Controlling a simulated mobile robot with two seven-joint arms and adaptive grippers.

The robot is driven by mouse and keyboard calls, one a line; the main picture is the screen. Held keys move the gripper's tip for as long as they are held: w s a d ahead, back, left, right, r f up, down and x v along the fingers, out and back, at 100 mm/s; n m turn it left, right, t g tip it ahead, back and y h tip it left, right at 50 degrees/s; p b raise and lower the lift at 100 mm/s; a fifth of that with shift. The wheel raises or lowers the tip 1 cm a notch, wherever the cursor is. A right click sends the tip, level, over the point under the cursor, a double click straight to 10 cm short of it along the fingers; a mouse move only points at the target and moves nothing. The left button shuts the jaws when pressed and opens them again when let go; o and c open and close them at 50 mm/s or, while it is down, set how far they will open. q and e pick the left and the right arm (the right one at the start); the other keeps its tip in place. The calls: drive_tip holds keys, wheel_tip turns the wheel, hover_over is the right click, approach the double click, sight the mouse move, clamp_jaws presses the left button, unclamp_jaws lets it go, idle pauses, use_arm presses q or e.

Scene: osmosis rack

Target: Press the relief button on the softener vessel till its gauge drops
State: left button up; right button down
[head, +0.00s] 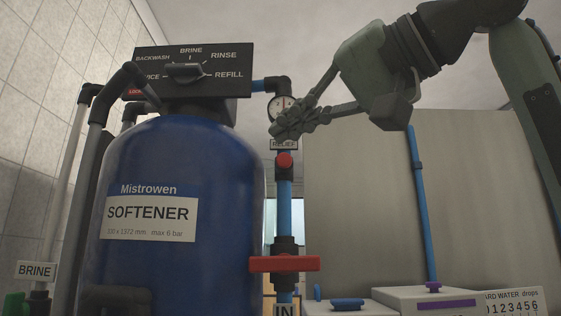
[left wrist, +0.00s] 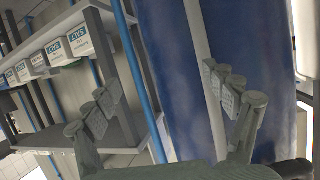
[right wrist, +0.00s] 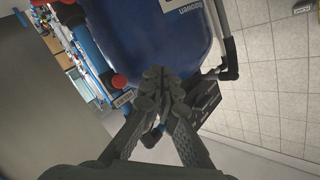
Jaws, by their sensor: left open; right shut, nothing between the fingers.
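The blue softener vessel (head: 185,200) stands left of centre in the head view, with a black valve head on top. The red relief button (head: 284,160) sits on the blue pipe to its right, under a RELIEF label (head: 284,145). The gauge (head: 282,105) is just above the label, partly covered by my right fingers; its reading is too small to tell. My right gripper (head: 280,128) is shut and empty, in front of the gauge and above the button. The button also shows in the right wrist view (right wrist: 119,82), apart from the fingertips. My left gripper (left wrist: 165,110) is open and empty.
A red valve handle (head: 284,264) crosses the pipe below, above an IN label. A selector knob (head: 186,70) is on the valve head. White boxes (head: 425,298) stand at the lower right. Shelves with salt boxes (left wrist: 60,50) show in the left wrist view.

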sight(284, 161)
use_arm(q)
drive_tip(key=s+a+f+n+g+y+p, duration=0.1)
drive_tip(key=s+a+f+g+y+p, duration=0.1)
drive_tip(key=s+a+f+g, duration=0.4)
drive_tip(key=shift+s+a+f+y+p, duration=0.3)
drive_tip(key=shift+s+a+f+y, duration=0.5)
drive_tip(key=shift+a+f, duration=0.65)
use_arm(e)
drive_tip(key=w, duration=0.9)
use_arm(q)
drive_tip(key=shift+w+r, duration=0.1)
drive_tip(key=shift+r, duration=0.1)
drive_tip(key=shift+r+p, duration=0.2)
drive_tip(key=shift+p, duration=0.15)
use_arm(e)
drive_tip(key=shift+w, duration=0.4)
